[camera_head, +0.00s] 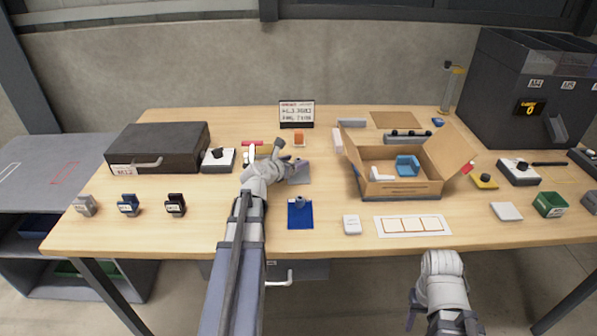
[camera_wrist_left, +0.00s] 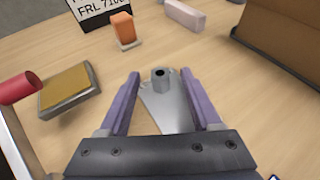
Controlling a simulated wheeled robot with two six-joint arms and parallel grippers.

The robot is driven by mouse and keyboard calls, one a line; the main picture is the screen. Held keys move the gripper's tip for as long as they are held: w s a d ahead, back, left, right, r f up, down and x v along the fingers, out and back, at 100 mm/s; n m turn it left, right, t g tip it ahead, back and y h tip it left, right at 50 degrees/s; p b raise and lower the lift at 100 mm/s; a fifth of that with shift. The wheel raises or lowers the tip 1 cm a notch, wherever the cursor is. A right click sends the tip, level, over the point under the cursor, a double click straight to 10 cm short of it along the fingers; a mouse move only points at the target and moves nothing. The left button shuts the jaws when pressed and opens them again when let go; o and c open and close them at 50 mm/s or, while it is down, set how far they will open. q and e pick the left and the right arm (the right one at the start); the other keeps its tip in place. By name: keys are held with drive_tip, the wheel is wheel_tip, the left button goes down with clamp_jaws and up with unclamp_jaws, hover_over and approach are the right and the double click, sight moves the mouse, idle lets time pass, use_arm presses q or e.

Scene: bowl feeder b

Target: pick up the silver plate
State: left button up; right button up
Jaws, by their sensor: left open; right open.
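The silver plate (camera_head: 301,174) lies on the wooden table, just right of my left gripper in the head view. In the left wrist view the plate (camera_wrist_left: 168,112) is a flat grey piece with a hexagonal post standing on it. My left gripper (camera_wrist_left: 162,82) is open, with its two purple fingers on either side of the plate and post. No contact shows, and the gripper body hides the plate's near end. The left gripper (camera_head: 280,158) also shows in the head view. My right gripper (camera_head: 440,318) hangs in front of the table at the bottom edge, away from the plate.
An orange block (camera_head: 299,140) and a small sign (camera_head: 296,114) stand behind the plate. A red cylinder (camera_wrist_left: 18,88) and a yellow-topped block (camera_wrist_left: 69,90) lie to the left. An open cardboard box (camera_head: 400,190) is at right. A blue plate (camera_head: 300,216) lies in front.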

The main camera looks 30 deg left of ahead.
use_arm(q)
drive_tip(key=x, duration=0.2)
drive_tip(key=shift+w+f+b, duration=0.15)
drive_tip(key=shift+w+b, duration=0.1)
drive_tip(key=shift+b, duration=0.1)
drive_tip(key=shift+c, duration=0.2)
clamp_jaws()
